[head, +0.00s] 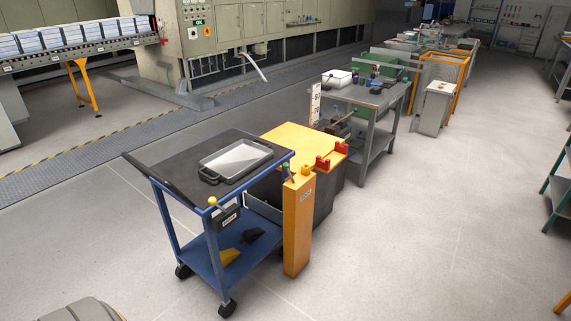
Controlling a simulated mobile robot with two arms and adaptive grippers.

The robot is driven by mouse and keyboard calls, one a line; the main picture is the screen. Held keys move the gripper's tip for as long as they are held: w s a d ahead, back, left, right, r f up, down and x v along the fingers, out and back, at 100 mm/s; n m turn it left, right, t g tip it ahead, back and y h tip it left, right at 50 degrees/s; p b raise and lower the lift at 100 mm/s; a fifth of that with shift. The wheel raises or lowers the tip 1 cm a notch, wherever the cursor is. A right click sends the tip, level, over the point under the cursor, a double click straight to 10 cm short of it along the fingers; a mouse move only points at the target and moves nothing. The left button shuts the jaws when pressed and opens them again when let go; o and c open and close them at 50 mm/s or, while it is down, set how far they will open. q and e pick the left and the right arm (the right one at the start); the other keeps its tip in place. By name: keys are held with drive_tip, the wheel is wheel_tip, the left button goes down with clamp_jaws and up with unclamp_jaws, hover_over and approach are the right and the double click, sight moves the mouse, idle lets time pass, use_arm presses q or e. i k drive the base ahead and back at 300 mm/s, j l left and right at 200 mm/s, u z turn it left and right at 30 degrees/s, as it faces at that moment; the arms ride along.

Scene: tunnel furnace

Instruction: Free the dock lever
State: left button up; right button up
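A blue trolley (186,210) with a dark top stands against an orange dock post (297,225). A grey tray (236,160) with handles lies on the trolley's top. A small lever with a yellow knob (212,201) sits by a dark labelled plate (229,217) on the trolley's near end. Another small lever with a greenish knob (286,167) stands at the trolley's corner beside the post, and a yellow knob (306,170) tops the post. I cannot tell which of these is the dock lever or what blocks it. Neither of my grippers is in view.
A yellow-topped block (292,142) with red brackets (323,163) stands behind the post. A grey workbench (378,97) stands further back.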

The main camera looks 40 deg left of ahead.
sight(287, 165)
drive_tip(key=i+j+u, duration=0.1)
drive_tip(key=u, duration=0.35)
drive_tip(key=i+u, duration=0.3)
drive_tip(key=u, duration=0.15)
